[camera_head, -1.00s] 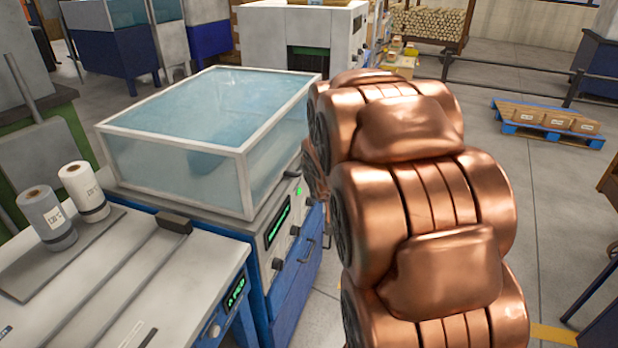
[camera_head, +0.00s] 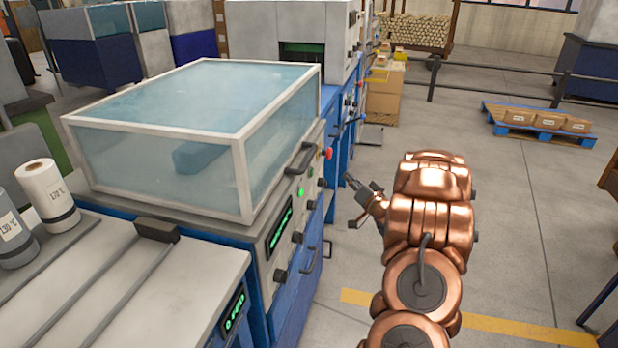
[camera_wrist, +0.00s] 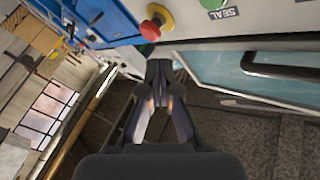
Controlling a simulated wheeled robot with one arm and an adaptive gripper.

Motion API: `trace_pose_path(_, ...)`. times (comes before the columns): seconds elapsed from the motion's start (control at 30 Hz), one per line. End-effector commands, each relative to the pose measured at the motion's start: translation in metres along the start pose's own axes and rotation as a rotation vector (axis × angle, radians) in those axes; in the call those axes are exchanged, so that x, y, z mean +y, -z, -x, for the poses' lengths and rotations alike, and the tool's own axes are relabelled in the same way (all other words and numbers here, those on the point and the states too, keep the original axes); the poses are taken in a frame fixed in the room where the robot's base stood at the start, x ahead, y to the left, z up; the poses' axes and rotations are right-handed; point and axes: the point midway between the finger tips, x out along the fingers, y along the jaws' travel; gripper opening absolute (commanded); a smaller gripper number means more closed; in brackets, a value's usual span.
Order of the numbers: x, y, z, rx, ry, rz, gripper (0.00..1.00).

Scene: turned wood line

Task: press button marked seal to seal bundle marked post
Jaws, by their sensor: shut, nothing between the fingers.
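The green SEAL button (camera_wrist: 214,4) is at the top edge of the wrist view, its label readable beside it. In the head view a small green button (camera_head: 300,192) shows on the front panel of the sealing machine. My gripper (camera_wrist: 160,66) is shut and empty, apart from the panel, with the SEAL button up and to the right of its tips. In the head view my gripper (camera_head: 357,188) is right of the panel. A dim block-like shape (camera_head: 200,155) lies under the machine's clear hood (camera_head: 240,130); no mark on it is readable.
A red mushroom button (camera_wrist: 156,22) sits close to my fingertips in the wrist view, left of SEAL. A dark hood handle (camera_head: 302,158) and several black knobs stick out of the machine front. Rolls (camera_head: 47,190) stand on the left table.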

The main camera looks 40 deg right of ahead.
Motion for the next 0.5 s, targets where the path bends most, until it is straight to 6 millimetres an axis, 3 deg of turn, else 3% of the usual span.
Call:
trace_pose_path(0.13, 0.0089, 0.0013, 0.0105, 0.041, 0.040, -0.040, 0.00)
trace_pose_path(0.5, 0.0097, 0.0035, 0.0125, 0.049, 0.046, -0.047, 0.00)
